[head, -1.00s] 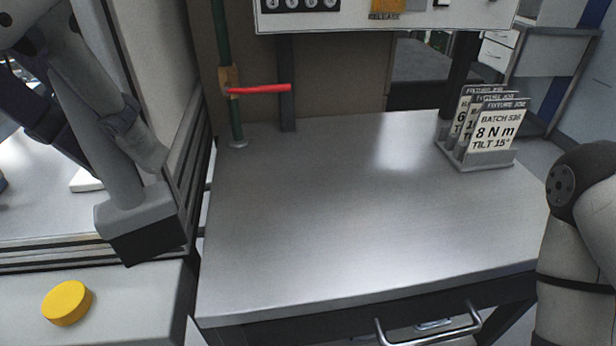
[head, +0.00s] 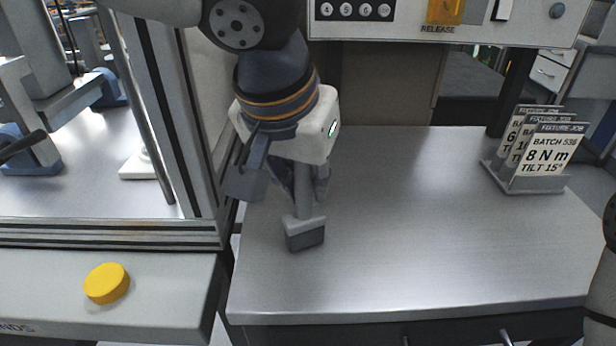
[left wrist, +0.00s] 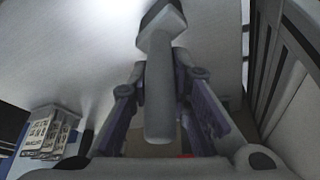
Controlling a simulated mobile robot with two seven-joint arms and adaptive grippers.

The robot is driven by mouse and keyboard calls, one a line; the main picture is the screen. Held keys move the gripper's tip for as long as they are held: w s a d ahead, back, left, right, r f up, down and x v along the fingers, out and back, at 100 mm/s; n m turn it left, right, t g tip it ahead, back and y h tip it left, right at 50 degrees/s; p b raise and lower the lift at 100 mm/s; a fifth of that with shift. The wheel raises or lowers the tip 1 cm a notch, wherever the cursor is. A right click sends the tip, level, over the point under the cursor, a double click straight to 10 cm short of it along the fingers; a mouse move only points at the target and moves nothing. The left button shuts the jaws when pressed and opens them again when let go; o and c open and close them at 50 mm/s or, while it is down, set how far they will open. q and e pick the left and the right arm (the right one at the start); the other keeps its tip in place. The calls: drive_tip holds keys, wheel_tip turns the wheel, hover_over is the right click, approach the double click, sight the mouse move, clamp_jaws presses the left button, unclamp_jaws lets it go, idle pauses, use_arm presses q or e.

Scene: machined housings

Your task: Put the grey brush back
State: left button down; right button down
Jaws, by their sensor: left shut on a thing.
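The grey brush (head: 305,228) has a light grey handle and head with a dark grey lower part. My left gripper (head: 302,190) is shut on its handle, and the head hangs down over the left part of the metal table. I cannot tell whether the brush touches the table. In the left wrist view the brush (left wrist: 158,90) lies between the two fingers of my left gripper (left wrist: 162,88), its head pointing away from the palm. My right gripper is out of view; only part of my right arm shows at the right edge.
The metal table (head: 430,240) is mostly clear. A card holder (head: 530,185) with job cards stands at its back right. A control panel (head: 450,25) hangs above the back. At left are a framed enclosure (head: 110,232) and a yellow button (head: 107,283) on its ledge.

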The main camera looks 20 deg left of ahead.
use_arm(q)
drive_tip(key=c, duration=1.5)
unclamp_jaws()
drive_tip(key=shift+f, duration=0.1)
drive_tip(key=v, duration=1.2)
